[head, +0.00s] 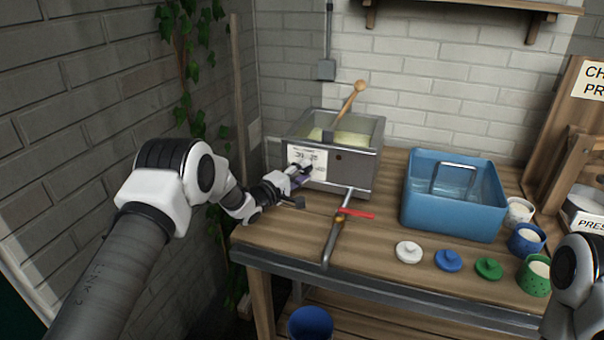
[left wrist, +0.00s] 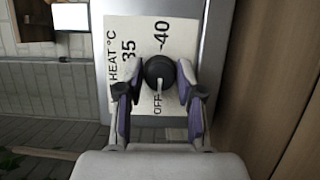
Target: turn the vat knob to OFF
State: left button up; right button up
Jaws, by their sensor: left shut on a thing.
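The vat (head: 362,170) is a grey metal box with pale contents, standing at the back left of the bench. Its front carries a white heat label (head: 300,154), which also shows in the left wrist view (left wrist: 180,40) with 35, 40 and OFF marks. The round dark vat knob (left wrist: 158,70) sits on this label. A pale line on the knob runs down toward OFF in the left wrist view. My left gripper (head: 304,176) is at the vat front, its purple-padded fingers (left wrist: 158,84) shut on the knob from both sides. My right gripper is out of the picture.
A wooden-handled tool (head: 350,101) stands in the vat. A pipe with a red lever (head: 357,213) juts out below the vat. A blue tub (head: 450,215), several lids such as the white one (head: 408,252), and several cups stand to the right. My right arm shows at lower right.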

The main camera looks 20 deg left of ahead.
pick_arm(q)
jog(key=shift+r, duration=0.1)
jog(key=o, duration=1.1)
jog(key=shift+o, duration=0.3)
jog(key=shift+w, duration=0.1)
jog(key=v, duration=1.2)
